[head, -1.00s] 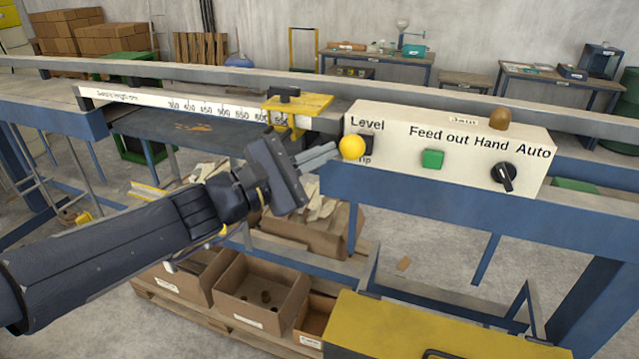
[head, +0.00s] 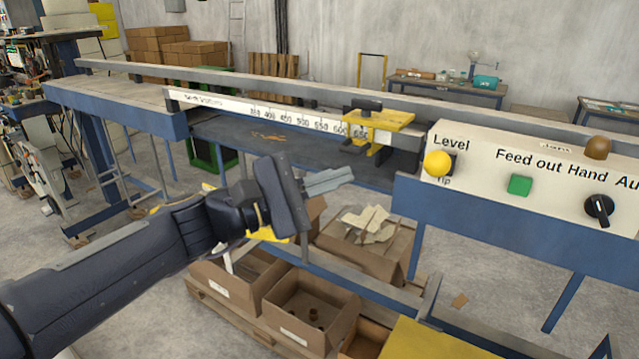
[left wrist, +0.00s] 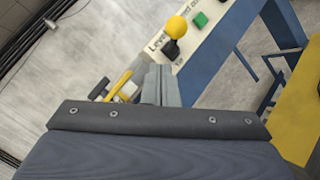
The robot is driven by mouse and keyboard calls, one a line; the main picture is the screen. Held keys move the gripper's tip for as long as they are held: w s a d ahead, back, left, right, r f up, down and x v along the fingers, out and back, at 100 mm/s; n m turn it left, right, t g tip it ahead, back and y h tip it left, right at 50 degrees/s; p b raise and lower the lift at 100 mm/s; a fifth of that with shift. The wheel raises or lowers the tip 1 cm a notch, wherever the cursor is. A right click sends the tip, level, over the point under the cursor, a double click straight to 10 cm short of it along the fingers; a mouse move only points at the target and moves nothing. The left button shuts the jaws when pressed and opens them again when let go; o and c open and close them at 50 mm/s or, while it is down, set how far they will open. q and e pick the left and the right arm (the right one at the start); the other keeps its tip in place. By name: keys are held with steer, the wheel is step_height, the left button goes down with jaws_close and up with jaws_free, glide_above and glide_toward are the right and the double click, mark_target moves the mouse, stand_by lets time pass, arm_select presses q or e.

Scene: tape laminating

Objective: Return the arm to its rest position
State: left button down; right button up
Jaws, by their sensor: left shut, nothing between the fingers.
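My left gripper (head: 328,182) is shut and empty. In the head view it hangs in the air in front of the blue bench frame, left of the white control panel (head: 545,180) and clear of it. The panel carries a yellow ball-topped Level lever (head: 437,164), a green button (head: 519,185) and a black Hand/Auto knob (head: 599,208). In the left wrist view the shut fingers (left wrist: 161,85) point toward the panel, with the yellow ball (left wrist: 176,27) beyond them. My right gripper is in neither view.
A yellow stop block (head: 378,124) sits on the measuring rail behind the gripper. Open cardboard boxes (head: 312,308) stand on a pallet below. A yellow surface (head: 430,342) is at the lower right. The space between the gripper and the panel is free.

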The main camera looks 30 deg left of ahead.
arm_select(q)
steer(key=s+d+f+m+g+y, duration=0.1)
steer(key=s+d+f+m+g, duration=0.2)
steer(key=s+f+m, duration=0.3)
steer(key=s+d+f+m+g+y, duration=0.1)
steer(key=s+d+f+m+g, duration=0.2)
steer(key=f, duration=0.5)
steer(key=s+a+f+m+g+y, duration=0.3)
steer(key=s+f+m+y, duration=0.3)
steer(key=f, duration=0.6)
steer(key=shift+s+a+m+g, duration=0.4)
steer(key=shift+s+a+m, duration=0.1)
steer(key=shift+s+m, duration=0.3)
